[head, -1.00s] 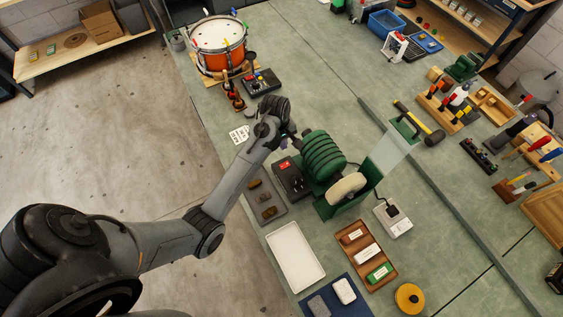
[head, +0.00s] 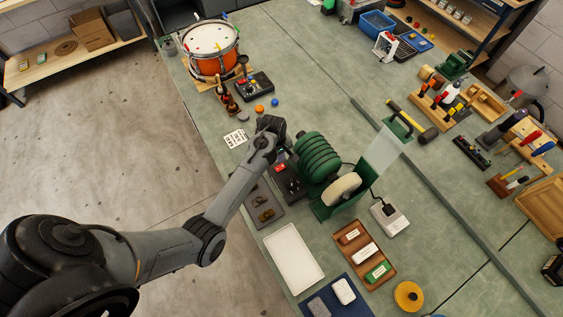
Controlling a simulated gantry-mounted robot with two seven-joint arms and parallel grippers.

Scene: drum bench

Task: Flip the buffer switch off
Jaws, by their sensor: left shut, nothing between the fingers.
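The buffer (head: 318,158) is a green ribbed motor with a pale wheel (head: 341,189) at its front end, in the middle of the bench in the head view. Its black switch box (head: 293,186) sits at the motor's left side and carries a small red patch (head: 280,167). My left gripper (head: 281,152) is shut and empty, at the far end of the switch box. Its dark body hides part of that end. I cannot tell whether the fingertips touch the box, nor which way the switch is set. My right gripper is not in view.
A grey tray (head: 277,216) with brown pieces lies left of the switch box, near the bench edge. A clear shield (head: 383,152) stands right of the wheel. A drum (head: 211,50), a control box (head: 255,87) and small knobs stand beyond my gripper. A white tray (head: 293,257) lies nearer.

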